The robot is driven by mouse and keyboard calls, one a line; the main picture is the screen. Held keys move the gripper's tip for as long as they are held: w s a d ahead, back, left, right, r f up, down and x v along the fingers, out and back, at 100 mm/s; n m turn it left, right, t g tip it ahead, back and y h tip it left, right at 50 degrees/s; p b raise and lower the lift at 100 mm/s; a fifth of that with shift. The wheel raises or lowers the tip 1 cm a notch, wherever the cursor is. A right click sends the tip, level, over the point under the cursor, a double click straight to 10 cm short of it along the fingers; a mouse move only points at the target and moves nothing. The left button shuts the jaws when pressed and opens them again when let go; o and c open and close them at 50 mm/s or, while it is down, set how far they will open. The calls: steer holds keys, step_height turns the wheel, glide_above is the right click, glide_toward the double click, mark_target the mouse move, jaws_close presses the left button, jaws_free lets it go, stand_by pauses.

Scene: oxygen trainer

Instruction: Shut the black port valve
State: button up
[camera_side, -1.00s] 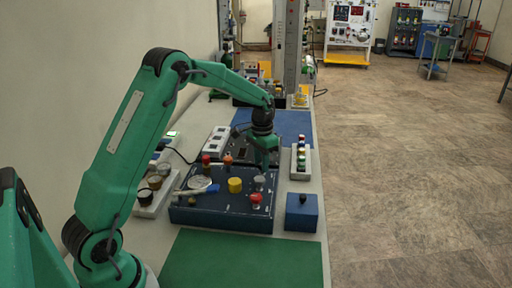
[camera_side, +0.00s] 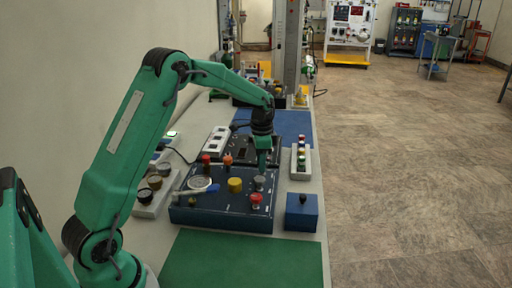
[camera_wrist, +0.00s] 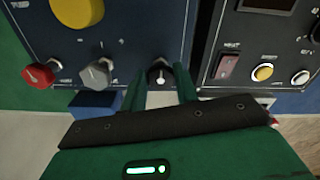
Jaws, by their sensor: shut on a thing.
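The black port valve (camera_wrist: 160,72), a small dark knob with a white pointer mark, sits at the edge of the dark blue panel (camera_wrist: 135,30). In the wrist view my gripper (camera_wrist: 160,84) has one green finger on each side of this knob and is shut on it. The panel also shows in the side view (camera_side: 220,217), where my gripper (camera_side: 262,174) points straight down at its far right part and hides the black valve. A grey knob (camera_wrist: 97,73) and a red knob (camera_wrist: 38,76) are in line to the left in the wrist view.
A yellow knob (camera_side: 235,185) stands mid-panel. A blue box (camera_side: 302,212) with a dark knob is right of the panel. A black instrument panel (camera_wrist: 262,50) with buttons lies beside the blue one. A green mat (camera_side: 243,262) in front is clear.

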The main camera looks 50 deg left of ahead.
steer(key=shift+r, duration=0.15)
steer(key=o, duration=1)
step_height(320, 180, up, 7)
steer(key=shift+r, duration=0.35)
